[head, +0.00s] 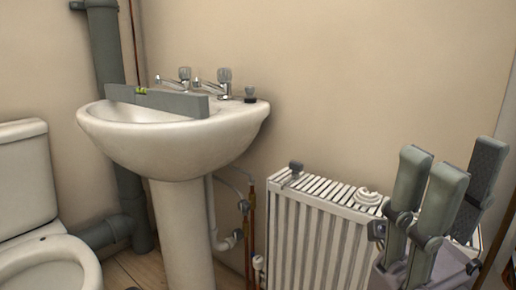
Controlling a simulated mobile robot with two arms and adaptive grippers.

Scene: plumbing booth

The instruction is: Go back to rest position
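My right gripper (450,170) is at the right edge of the head view, in front of the radiator's right end. Its grey fingers point up and stand apart, with nothing seen between them. My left gripper is not in view. A grey spirit level (170,101) with a yellow-green vial lies across the front of the white washbasin (185,145), apart from the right gripper.
A white radiator (320,235) carries a small dark fitting (295,168) and a white roll-like item (367,197). A small dark object (250,93) sits on the basin's right corner. A toilet (30,200), grey waste pipe (105,50) and copper pipes (251,225) are nearby.

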